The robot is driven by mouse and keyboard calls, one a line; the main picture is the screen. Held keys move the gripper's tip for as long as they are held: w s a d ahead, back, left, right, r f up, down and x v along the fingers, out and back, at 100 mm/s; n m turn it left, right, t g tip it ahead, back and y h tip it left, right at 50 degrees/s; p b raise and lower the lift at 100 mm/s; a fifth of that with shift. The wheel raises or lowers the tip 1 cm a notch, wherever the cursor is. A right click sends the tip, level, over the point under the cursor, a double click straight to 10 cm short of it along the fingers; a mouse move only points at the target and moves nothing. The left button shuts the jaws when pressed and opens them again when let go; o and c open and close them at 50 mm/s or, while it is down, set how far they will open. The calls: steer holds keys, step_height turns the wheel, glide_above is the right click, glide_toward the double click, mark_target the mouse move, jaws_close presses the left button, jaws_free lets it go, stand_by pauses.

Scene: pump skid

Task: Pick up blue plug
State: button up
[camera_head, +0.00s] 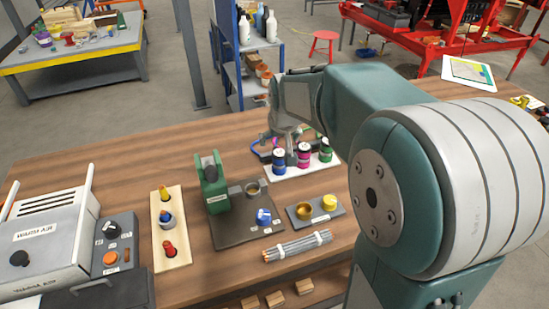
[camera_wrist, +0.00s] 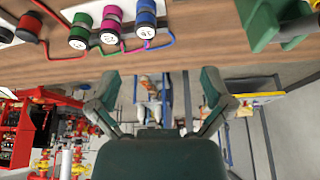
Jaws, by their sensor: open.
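A short blue plug (camera_head: 263,216) sits on the front right part of a dark mat (camera_head: 235,229) in the head view, beside small labels. The blue plug is not seen in the wrist view.
A green stand (camera_head: 211,182) rises from the mat. Right are a small tray (camera_head: 316,213) with a brass ring and a yellow plug (camera_head: 329,202), a rod bundle (camera_head: 297,245), and spools (camera_head: 304,155). A grey machine (camera_head: 50,235) fills the left. The back-left tabletop is clear.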

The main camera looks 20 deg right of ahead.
glide_toward(279, 153)
steer(key=f, duration=0.1)
steer(key=shift+m, duration=0.3)
steer(key=x, duration=1.1)
steer(key=shift+w+d+f, duration=0.15)
steer(key=shift+w+f, duration=0.05)
steer(key=shift+w, duration=0.05)
steer(key=shift+c, duration=0.3)
steer(key=c, duration=1.2)
